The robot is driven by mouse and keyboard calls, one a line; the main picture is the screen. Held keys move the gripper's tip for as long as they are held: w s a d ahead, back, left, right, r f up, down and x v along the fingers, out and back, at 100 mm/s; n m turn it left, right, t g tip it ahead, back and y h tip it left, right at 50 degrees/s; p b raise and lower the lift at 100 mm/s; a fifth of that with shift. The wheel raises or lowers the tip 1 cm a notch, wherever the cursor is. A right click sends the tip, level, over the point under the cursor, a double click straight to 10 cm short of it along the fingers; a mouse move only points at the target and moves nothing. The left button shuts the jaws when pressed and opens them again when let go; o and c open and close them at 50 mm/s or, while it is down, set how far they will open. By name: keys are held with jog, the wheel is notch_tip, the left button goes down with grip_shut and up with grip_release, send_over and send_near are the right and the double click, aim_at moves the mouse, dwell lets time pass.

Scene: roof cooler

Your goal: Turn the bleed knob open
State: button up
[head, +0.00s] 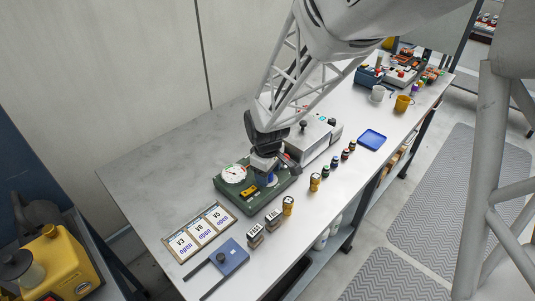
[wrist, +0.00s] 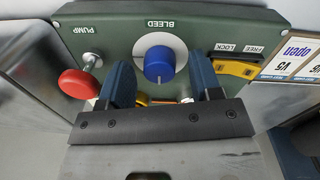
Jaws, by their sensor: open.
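The bleed knob (wrist: 159,65) is blue with a white pointer line, set on a white round dial under the word BLEED. The pointer faces the bottom of the wrist view. The knob sits on a green unit (wrist: 110,42), which in the head view is a green box (head: 228,198) on the bench. My gripper (wrist: 160,76) is open, with one dark blue finger to each side of the knob in the wrist view. Gaps show between fingers and knob; I cannot tell how deep the fingers reach. In the head view my gripper (head: 266,162) is over the unit's right part.
A red PUMP knob (wrist: 78,84) is close left of my fingers, and a yellow FREE/LOCK slider (wrist: 236,69) is close right. A white gauge (head: 234,173) is on the unit. A card board (head: 200,233), small bottles (head: 315,182) and a grey box (head: 312,140) stand around it.

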jog(key=shift+f, duration=0.15)
jog(key=c, duration=0.9)
jog(key=shift+c, duration=0.2)
